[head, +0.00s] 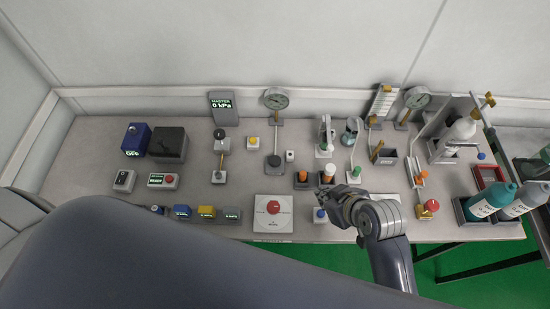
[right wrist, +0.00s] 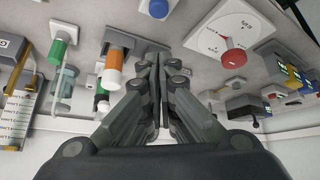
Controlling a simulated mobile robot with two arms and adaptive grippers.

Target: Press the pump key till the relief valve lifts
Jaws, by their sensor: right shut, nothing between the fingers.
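My right gripper (head: 328,194) is shut and empty over the bench, just above and right of a blue button (head: 320,213) on a small grey block. In the right wrist view its closed fingers (right wrist: 154,58) point at the bench, between an orange-and-white cylinder (right wrist: 115,70) and a dial plate with a red knob (right wrist: 233,58). The blue button also shows there (right wrist: 157,8), beyond the fingertips. Other push buttons are a yellow one (head: 253,142) and a white one (head: 290,155). A display marked MASTER (head: 222,105) reads 0 kPa. I cannot tell which part is the pump key or the relief valve. My left gripper is out of view.
Round gauges (head: 276,99) (head: 417,97) stand on posts at the back. Bottles (head: 491,203) stand in trays at the right. A green-topped part (head: 355,172) is close to the right gripper. My own arm covers the lower left.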

